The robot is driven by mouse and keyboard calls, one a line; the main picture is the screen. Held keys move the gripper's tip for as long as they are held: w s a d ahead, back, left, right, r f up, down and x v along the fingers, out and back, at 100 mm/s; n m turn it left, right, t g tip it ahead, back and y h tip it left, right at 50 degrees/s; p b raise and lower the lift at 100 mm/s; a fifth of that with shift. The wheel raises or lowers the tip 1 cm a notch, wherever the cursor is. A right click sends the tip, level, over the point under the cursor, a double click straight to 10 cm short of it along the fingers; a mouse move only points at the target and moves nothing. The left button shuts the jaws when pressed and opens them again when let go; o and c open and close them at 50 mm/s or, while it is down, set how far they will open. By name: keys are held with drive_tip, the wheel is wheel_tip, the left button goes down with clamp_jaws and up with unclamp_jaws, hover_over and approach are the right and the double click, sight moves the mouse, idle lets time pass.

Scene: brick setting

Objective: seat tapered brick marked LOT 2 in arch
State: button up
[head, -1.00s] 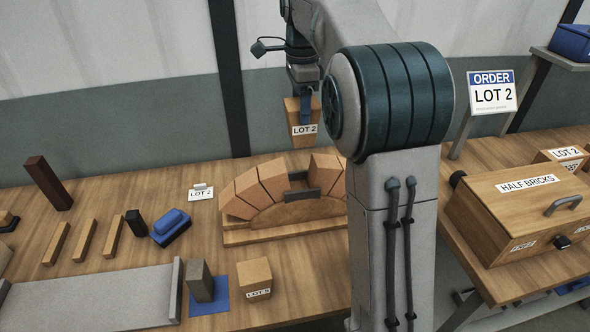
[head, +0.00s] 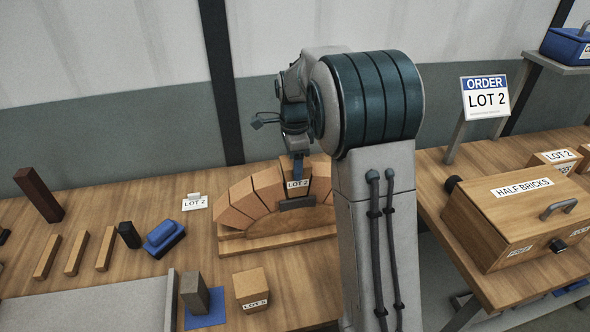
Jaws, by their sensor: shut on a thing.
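The tapered tan brick marked LOT 2 (head: 298,191) is low at the gap in the top of the arch, between the neighbouring arch bricks. Whether it touches them or sits all the way in, I cannot tell. My gripper (head: 297,168) is shut on its upper part from above. The arch (head: 240,197) is made of several tan tapered bricks on a wooden base (head: 270,240). A dark grey piece (head: 297,204) shows just below the brick's label. My arm hides the right end of the arch.
A LOT 2 card (head: 195,202) stands left of the arch. In front are a LOT-marked block (head: 251,286) and a grey-brown block (head: 196,295) on a blue mat (head: 205,321). A HALF BRICKS box (head: 520,215) and ORDER LOT 2 sign (head: 486,97) are at right.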

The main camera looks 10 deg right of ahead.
drive_tip(key=shift+f, duration=1.45)
drive_tip(key=shift+f, duration=0.2)
drive_tip(key=o, duration=1.2)
drive_tip(key=shift+c, duration=0.2)
